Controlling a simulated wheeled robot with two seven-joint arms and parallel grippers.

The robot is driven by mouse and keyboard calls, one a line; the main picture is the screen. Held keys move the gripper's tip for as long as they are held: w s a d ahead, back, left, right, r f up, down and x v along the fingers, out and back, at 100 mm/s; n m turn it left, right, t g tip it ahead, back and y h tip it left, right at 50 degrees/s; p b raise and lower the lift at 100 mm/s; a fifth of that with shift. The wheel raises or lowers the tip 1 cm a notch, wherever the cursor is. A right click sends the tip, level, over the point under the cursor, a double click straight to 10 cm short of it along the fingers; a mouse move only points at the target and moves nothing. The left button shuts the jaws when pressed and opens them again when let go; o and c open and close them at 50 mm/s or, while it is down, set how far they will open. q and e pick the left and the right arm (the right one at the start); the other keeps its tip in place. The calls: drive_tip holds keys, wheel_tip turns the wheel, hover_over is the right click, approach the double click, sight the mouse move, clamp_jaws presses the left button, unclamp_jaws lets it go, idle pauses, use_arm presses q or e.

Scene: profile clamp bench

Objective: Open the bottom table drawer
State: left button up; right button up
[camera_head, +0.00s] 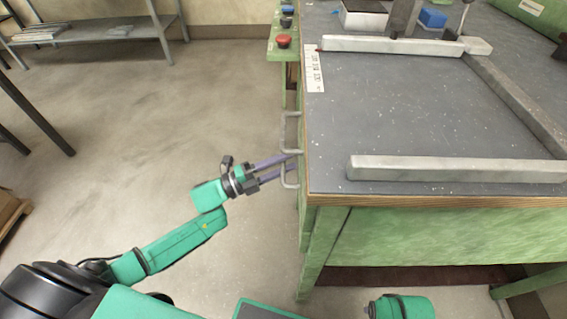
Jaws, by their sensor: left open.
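The green work table has a dark grey top (430,115). Its drawer side faces left and shows edge-on, so the drawer fronts are mostly hidden. Two grey bar handles stick out from that side: one farther up in the picture (284,132) and one lower (284,181). I cannot tell for certain which handle belongs to the bottom drawer. My left gripper (292,163) is open, with its two purple-grey fingers pointing right at the lower handle. The fingertips are at or beside this handle; contact is unclear. No drawer visibly stands out. My right gripper is out of view.
Pale metal bars (455,169) lie on the table top. A green button panel (283,42) with a red button stands at the table's far left corner. A metal shelf (90,30) stands at the back left. The floor (180,110) left of the table is clear.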

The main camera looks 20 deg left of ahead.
use_arm(q)
clamp_jaws()
drive_tip(key=shift+f, duration=0.1)
idle(1.3)
